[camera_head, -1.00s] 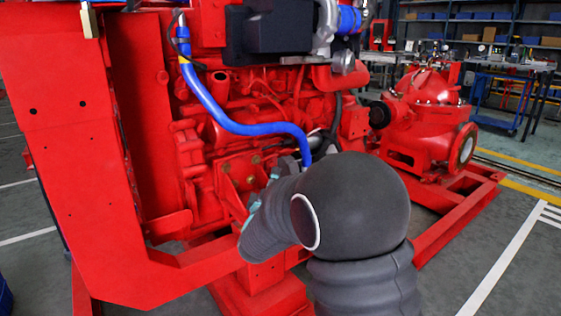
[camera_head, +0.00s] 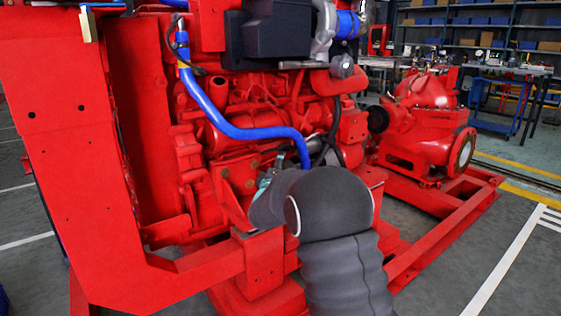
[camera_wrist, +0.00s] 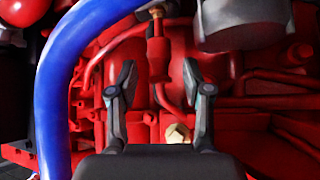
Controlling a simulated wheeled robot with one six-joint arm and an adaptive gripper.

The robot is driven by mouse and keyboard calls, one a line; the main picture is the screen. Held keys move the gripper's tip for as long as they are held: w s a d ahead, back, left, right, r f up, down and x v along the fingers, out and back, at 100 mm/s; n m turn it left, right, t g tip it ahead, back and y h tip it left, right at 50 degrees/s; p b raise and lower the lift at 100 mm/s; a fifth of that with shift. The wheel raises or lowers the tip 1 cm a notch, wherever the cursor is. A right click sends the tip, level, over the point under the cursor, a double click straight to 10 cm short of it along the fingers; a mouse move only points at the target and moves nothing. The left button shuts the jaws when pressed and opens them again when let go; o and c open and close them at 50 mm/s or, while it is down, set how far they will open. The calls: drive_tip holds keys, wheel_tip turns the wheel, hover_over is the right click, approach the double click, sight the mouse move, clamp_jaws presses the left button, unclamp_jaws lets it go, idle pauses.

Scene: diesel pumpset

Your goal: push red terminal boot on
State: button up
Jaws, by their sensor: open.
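In the wrist view, what looks like the red terminal boot (camera_wrist: 158,58) is a small upright red sleeve at the middle, on a thin red lead. A brass-coloured fitting (camera_wrist: 156,12) is just above it; I cannot tell whether they touch. My gripper (camera_wrist: 157,75) is open, one finger either side of the boot's line, with nothing visibly held. In the head view my gripper (camera_head: 266,184) is mostly hidden behind my arm, close to the red engine (camera_head: 240,150). The boot cannot be made out there.
A thick blue hose (camera_wrist: 50,90) curves along the left of the wrist view, near the left finger. A grey cylindrical part (camera_wrist: 242,22) is at upper right. In the head view a red pump (camera_head: 430,125) stands right, and open floor (camera_head: 450,250) lies at lower right.

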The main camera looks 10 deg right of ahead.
drive_tip(key=shift+x, duration=0.8)
drive_tip(key=shift+c, duration=0.3)
clamp_jaws()
